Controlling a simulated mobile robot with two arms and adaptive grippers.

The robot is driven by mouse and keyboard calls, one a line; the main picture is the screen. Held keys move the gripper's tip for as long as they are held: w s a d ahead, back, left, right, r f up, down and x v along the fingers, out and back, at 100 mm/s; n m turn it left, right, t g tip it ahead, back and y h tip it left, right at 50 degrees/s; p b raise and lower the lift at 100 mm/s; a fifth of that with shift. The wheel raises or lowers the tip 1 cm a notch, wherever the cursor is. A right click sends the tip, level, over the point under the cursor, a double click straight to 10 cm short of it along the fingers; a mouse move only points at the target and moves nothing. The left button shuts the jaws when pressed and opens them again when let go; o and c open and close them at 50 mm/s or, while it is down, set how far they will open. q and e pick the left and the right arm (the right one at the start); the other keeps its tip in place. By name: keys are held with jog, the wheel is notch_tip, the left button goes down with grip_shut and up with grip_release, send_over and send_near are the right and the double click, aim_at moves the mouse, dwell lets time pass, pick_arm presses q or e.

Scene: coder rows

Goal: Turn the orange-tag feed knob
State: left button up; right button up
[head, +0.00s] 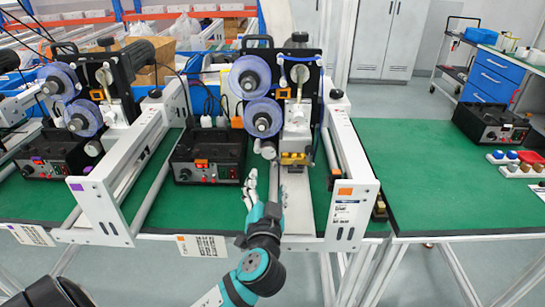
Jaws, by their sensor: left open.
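The middle coder machine (300,110) has an orange tag (344,191) on its white frame's front plate. A black control box (208,150) stands to the left of that frame on the green top. Its front panel (207,172) carries an orange patch and small round controls. They are too small to tell which is the feed knob. My left gripper (250,182), with pale fingers on a teal wrist, is open just right of the box's front. I see no contact with the panel. My right gripper is not in view.
Another coder machine (110,80) with a purple tag (76,186) and its own control box (48,155) stand at left. A third black box (490,122) is on the right table near colored knobs (512,155). The right green top (420,170) is mostly clear.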

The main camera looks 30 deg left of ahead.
aim_at(268, 154)
pick_arm(q)
jog(key=p+x, duration=0.1)
jog(key=x, duration=1)
jog(key=shift+w+r, duration=0.1)
jog(key=shift+w, duration=0.05)
jog(key=shift+w+a, duration=0.25)
jog(key=shift+w, duration=0.2)
jog(key=c, duration=1.2)
jog(key=shift+o, duration=0.2)
jog(key=shift+p, duration=0.3)
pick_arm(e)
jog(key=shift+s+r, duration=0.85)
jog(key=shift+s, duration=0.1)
